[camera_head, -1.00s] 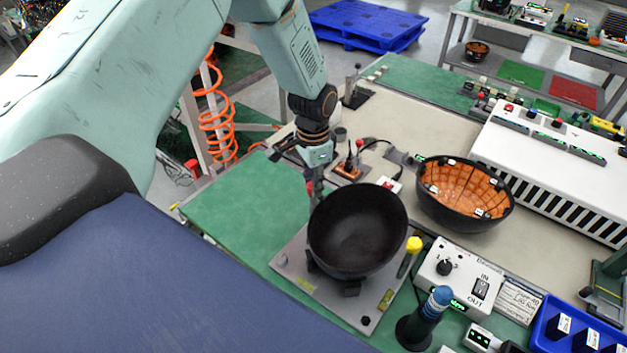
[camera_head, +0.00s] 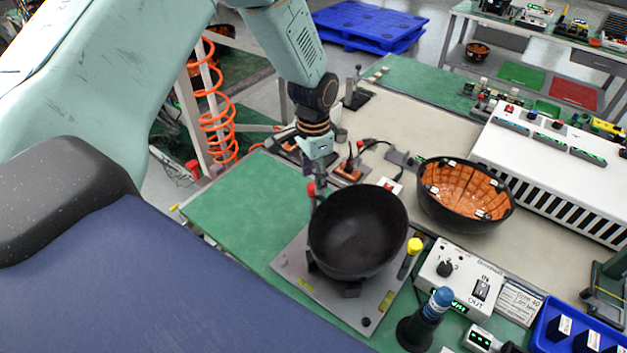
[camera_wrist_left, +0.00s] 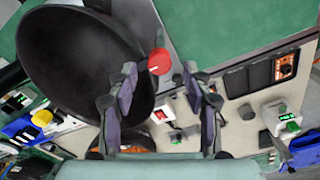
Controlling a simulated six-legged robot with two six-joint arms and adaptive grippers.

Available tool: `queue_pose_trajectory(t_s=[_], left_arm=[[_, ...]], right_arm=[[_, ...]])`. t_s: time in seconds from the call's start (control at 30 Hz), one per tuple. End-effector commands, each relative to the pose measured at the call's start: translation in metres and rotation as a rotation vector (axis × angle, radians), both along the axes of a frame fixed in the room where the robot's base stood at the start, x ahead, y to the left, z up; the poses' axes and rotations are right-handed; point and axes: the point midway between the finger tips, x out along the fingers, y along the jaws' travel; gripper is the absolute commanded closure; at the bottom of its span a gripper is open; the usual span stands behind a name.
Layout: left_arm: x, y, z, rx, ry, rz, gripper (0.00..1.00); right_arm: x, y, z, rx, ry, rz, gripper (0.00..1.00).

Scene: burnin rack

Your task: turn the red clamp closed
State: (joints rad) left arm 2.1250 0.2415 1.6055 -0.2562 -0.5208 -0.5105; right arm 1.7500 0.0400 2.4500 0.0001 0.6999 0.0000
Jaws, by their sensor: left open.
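The red clamp (camera_head: 311,189) is a round red knob at the back left edge of a grey plate (camera_head: 292,262), beside a black bowl (camera_head: 357,232). In the left wrist view the red clamp (camera_wrist_left: 159,62) has a pale mark on its face and shows between the fingertips. My left gripper (camera_head: 319,172) is just above the clamp, its fingers pointing down. Its fingers (camera_wrist_left: 158,76) are apart, with a gap on both sides of the knob; I cannot tell whether they touch it. My right gripper is not in view.
A yellow-topped clamp (camera_head: 413,246) stands at the bowl's right. An orange-lined bowl (camera_head: 464,195) and a control box (camera_head: 459,275) with a switch are further right. A blue-topped post (camera_head: 427,318) stands in front. The green mat (camera_head: 240,205) at the left is clear.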

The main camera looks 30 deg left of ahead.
Motion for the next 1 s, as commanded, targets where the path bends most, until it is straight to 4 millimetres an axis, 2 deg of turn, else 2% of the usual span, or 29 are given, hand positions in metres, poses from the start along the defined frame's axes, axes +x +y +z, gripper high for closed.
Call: queue_pose_trajectory(t_s=[0.03,0.2,0.43,0.63,1.0], left_arm=[[0.002,0.000,0.013,-0.001,-0.005,0.001,0.50],[0.001,0.000,0.049,-0.001,-0.005,0.002,0.50],[0.001,0.000,0.084,0.000,-0.002,0.001,0.50],[0.000,0.000,0.096,-0.001,-0.001,0.001,0.50],[0.000,0.000,0.096,-0.001,-0.001,0.001,0.50]], right_arm=[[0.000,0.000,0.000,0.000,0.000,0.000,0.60],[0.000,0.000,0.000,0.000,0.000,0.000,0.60],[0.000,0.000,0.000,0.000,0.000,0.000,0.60],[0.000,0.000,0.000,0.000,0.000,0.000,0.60],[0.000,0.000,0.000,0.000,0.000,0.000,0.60]])
